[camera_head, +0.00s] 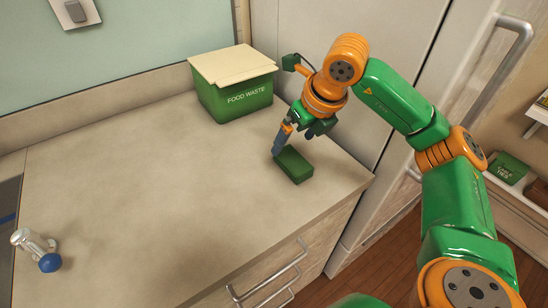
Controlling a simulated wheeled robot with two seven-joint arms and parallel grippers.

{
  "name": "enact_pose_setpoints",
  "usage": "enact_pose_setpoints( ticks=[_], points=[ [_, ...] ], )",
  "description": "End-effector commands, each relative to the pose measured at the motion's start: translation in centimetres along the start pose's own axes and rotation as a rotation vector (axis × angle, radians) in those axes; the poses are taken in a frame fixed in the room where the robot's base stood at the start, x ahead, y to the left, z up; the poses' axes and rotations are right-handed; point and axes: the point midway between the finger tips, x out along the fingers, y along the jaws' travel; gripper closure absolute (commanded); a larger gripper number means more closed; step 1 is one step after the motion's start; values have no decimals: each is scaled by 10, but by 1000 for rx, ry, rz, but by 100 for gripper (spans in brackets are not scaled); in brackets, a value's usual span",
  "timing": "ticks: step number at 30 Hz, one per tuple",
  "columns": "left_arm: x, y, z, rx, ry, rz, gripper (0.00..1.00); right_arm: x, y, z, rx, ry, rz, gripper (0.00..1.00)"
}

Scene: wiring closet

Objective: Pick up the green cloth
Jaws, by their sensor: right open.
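A small dark green block-shaped item (293,165), which looks like the folded green cloth, lies flat on the beige counter near its right front edge. My right gripper (293,142) is open just above and behind it, pointing down. One blue-grey finger comes down at the cloth's upper left corner; whether it touches cannot be told. The other finger is partly hidden by the wrist. Nothing shows between the fingers. My left gripper is not in view.
A green "FOOD WASTE" bin (240,96) with a cream lid stands behind the cloth against the wall. A white-and-blue object (38,248) lies at the counter's left. The counter (150,190) between is clear. A tall cabinet (400,35) adjoins the right side.

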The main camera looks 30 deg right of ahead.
Motion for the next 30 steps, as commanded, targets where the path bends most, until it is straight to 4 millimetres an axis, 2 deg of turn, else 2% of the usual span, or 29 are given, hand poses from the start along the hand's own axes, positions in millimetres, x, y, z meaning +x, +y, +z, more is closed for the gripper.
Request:
enact_pose_setpoints(
  ticks=[1, 5, 11, 14, 21, 23, 30],
  points=[
    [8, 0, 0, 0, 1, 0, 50, 6, -5, -3, 9, 2, -17, 3],
    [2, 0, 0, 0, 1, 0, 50, 14, -8, -4, 13, 10, -30, 3],
    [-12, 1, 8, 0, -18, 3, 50, 50, -6, -7, 10, 12, -27, 3],
    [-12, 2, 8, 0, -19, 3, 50, 67, -6, -6, 10, 8, -25, 3],
    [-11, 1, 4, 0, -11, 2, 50, 72, -6, -6, 9, 5, -24, 3],
    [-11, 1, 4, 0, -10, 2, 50, 72, -6, -6, 9, 5, -24, 16],
    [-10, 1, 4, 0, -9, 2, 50, 72, -6, -6, 9, 5, -24, 81]
  ],
)
